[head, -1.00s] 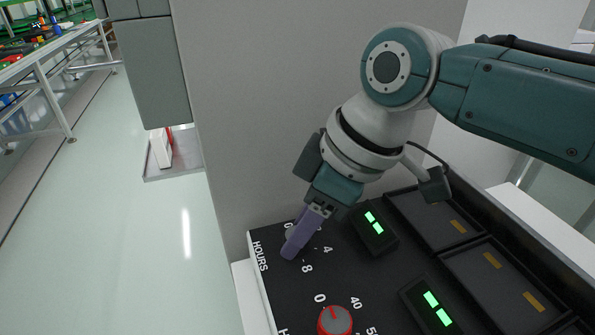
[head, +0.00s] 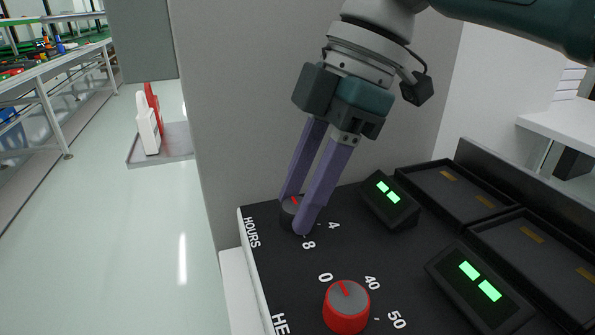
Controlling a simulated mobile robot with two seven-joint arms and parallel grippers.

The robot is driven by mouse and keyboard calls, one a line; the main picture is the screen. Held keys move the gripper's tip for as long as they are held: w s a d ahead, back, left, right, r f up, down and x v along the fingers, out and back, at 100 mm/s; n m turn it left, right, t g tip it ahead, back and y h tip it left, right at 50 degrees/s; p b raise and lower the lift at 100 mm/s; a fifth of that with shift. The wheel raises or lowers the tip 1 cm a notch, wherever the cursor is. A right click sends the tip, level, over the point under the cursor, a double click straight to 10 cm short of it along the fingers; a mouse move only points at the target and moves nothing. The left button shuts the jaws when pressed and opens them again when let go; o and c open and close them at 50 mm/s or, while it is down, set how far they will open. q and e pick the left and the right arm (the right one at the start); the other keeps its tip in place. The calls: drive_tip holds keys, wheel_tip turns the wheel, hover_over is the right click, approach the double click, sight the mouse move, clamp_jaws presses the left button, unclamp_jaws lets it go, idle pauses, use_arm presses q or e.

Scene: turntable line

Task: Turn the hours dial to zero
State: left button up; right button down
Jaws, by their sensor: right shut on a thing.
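The hours dial (head: 291,206) is a dark round knob with a red pointer line, on a black panel (head: 262,262) in the head view. The word HOURS and the marks 4 and 8 show around it. Its zero mark is hidden behind a finger. My right gripper (head: 292,215) comes down from above with its two purple fingers on either side of the dial, shut on it. The red pointer points up and slightly left in the picture. My left gripper is out of view.
A second knob, red with a grey top (head: 346,305), sits nearer on the panel beside marks 0, 40 and 50. Small green-lit displays (head: 390,200) and dark trays (head: 445,190) lie to the right. A grey wall stands behind the panel.

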drive_tip(key=shift+d+f, duration=0.1)
idle(0.3)
drive_tip(key=shift+c, duration=2.1)
unclamp_jaws()
drive_tip(key=p+v, duration=0.1)
drive_tip(key=v, duration=0.9)
